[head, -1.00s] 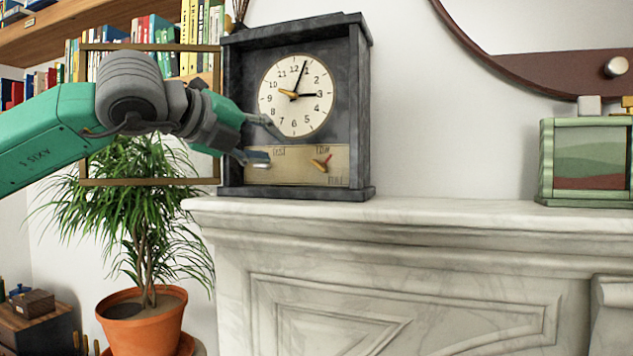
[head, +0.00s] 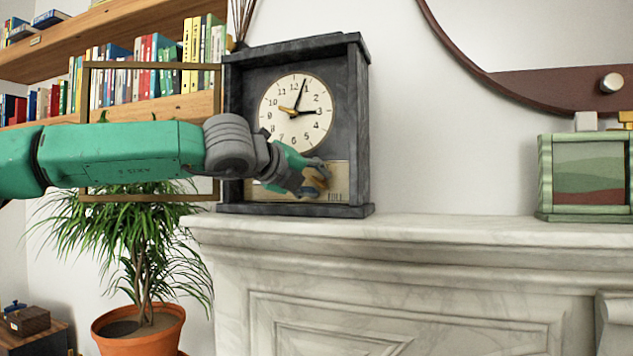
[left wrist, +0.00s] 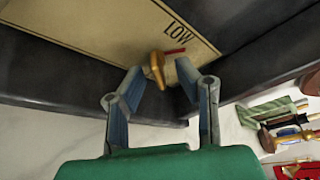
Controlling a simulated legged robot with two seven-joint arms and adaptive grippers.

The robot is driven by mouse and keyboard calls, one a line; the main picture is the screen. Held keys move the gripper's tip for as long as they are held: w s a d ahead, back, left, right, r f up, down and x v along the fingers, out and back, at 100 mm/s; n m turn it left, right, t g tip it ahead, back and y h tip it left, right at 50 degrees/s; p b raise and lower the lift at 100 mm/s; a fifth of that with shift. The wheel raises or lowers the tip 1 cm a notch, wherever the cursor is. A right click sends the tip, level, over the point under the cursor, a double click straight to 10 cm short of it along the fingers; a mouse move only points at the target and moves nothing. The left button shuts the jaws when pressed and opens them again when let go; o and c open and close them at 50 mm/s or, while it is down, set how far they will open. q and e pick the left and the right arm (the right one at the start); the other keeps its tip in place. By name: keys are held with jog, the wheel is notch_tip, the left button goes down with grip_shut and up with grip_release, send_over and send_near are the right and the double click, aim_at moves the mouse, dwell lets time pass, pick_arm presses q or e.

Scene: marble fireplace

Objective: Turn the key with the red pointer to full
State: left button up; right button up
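The dark stone clock (head: 361,120) stands on the mantel, with a brass plate (head: 338,172) below its dial (head: 318,95). The brass key (head: 319,183) is on this plate, partly hidden by my gripper in the head view; FULL shows at lower right. In the left wrist view, the key (left wrist: 157,69) has a red pointer (left wrist: 174,51) beside it, near the word LOW. My left gripper (head: 318,177) is at the plate. My right gripper is not in view.
A thin brown frame (head: 150,197) stands out at the clock's left, behind my left arm. A potted plant (head: 140,338) stands below. The marble mantel (head: 450,228) is clear between the clock and a green framed box (head: 545,180) at right.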

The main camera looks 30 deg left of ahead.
pick_arm(q)
grip_shut()
jog(key=shift+r, duration=0.1)
